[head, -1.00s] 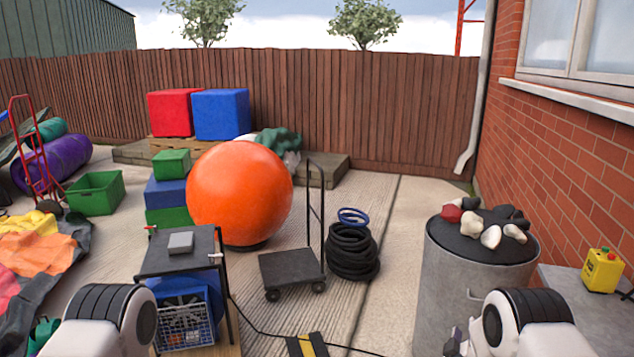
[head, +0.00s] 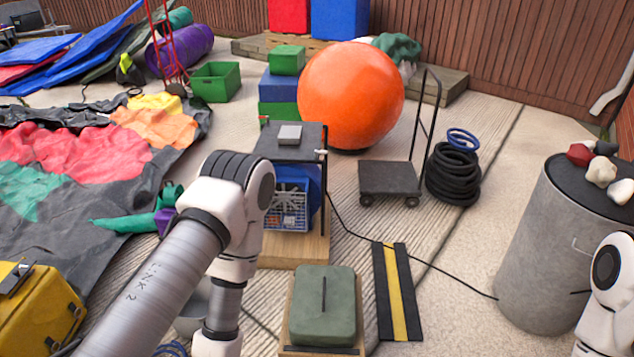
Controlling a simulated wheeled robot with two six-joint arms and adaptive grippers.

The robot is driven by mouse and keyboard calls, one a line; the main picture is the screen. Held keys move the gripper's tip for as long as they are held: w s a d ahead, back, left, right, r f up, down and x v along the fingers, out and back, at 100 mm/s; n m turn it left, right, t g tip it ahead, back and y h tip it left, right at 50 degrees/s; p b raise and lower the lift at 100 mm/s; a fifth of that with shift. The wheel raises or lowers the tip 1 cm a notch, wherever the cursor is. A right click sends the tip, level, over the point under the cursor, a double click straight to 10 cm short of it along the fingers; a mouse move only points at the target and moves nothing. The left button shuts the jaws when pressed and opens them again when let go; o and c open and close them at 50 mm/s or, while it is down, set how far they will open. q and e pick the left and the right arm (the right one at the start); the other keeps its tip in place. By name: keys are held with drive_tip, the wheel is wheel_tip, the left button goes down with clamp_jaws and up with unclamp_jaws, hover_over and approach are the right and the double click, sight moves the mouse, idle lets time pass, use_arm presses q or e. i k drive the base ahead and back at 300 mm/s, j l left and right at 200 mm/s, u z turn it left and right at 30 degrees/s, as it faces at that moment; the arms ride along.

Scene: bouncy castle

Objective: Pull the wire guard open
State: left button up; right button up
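The wire guard (head: 287,212) is a pale grid in the head view, left of the middle. It stands upright over the front of a blue blower (head: 314,187) under a dark-topped frame (head: 268,145). Parts of a fan show behind its wires. My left arm passes just left of the guard and hides the blower's left side. My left gripper is below the picture. My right arm shows only at the lower right edge, far from the guard, and its gripper is out of view.
A green padded block (head: 324,305) and a black-yellow cable ramp (head: 397,290) lie in front of the blower. A black cable (head: 440,268) crosses the ground. An orange ball (head: 351,95) and trolley (head: 388,179) stand behind; a grey drum (head: 540,250) stands right.

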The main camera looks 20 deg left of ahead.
sight(280, 215)
drive_tip(key=i+j, duration=0.15)
drive_tip(key=j, duration=0.2)
drive_tip(key=i+j+z, duration=0.1)
drive_tip(key=j, duration=0.25)
drive_tip(key=i+j, duration=0.2)
drive_tip(key=j, duration=0.2)
drive_tip(key=i+j+z, duration=0.1)
drive_tip(key=j, duration=0.25)
drive_tip(key=i+j, duration=0.15)
drive_tip(key=j, duration=0.25)
drive_tip(key=i+j+z, duration=0.1)
drive_tip(key=j, duration=0.25)
drive_tip(key=i, duration=0.05)
